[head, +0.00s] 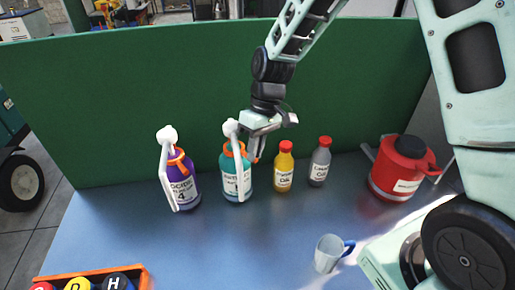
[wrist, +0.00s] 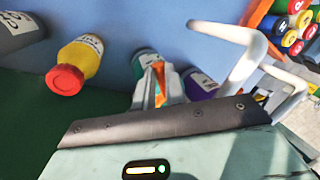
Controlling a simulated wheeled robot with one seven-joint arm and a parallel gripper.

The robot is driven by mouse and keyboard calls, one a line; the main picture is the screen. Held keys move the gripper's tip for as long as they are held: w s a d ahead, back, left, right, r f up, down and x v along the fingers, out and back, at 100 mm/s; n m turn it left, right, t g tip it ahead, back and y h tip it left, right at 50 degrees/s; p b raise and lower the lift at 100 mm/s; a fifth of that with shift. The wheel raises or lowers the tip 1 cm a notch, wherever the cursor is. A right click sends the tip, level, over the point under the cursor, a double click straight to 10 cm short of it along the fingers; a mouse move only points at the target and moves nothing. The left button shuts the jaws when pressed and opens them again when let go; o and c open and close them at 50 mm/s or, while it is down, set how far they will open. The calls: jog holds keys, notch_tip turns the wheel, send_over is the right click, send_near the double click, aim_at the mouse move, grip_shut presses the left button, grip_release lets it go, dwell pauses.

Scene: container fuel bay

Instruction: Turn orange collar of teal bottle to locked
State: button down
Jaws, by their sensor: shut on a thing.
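The teal bottle (head: 231,188) stands upright on the blue table, with a white pump head and a long white spout hanging down its front. Its orange collar (head: 228,148) sits just below the pump head. My gripper (head: 254,158) reaches down from above at the bottle's right side, at collar height. In the wrist view my gripper (wrist: 167,82) is shut on an orange part of the collar (wrist: 159,88), with the teal bottle (wrist: 142,60) behind it. The fingers and the gripper body hide much of the collar, so its exact angle cannot be told.
A purple bottle (head: 184,192) with a similar spout stands left. A yellow bottle (head: 284,179), a grey bottle (head: 319,168) and a red can (head: 384,184) stand right. A green wall (head: 120,110) rises close behind. A mug (head: 327,255) and an orange crate (head: 143,282) are nearer.

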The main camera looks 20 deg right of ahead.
jog(key=shift+s+a+m+t, duration=0.15)
jog(key=shift+a+m, duration=0.15)
jog(key=shift+m, duration=0.3)
jog(key=shift+s+a+m+t, duration=0.15)
jog(key=shift+a+m, duration=0.1)
jog(key=shift+m, duration=0.35)
jog(key=c, duration=1.5)
grip_release()
jog(key=shift+o, duration=0.2)
jog(key=shift+r+b, duration=0.15)
jog(key=shift+b, duration=0.15)
jog(key=b+v, duration=0.3)
jog(key=v, duration=1.4)
jog(key=shift+d, duration=0.2)
jog(key=s+a+f+n+h, duration=0.1)
jog(key=s+a+f, duration=0.3)
jog(key=s, duration=0.8)
jog(key=s+a+f+n+t+h+b, duration=0.1)
jog(key=s+a+f+n, duration=0.2)
jog(key=s+a+f, duration=0.2)
jog(key=s+f, duration=0.3)
jog(key=s, duration=0.4)
jog(key=shift+s+n, duration=0.3)
jog(key=shift+s, duration=0.05)
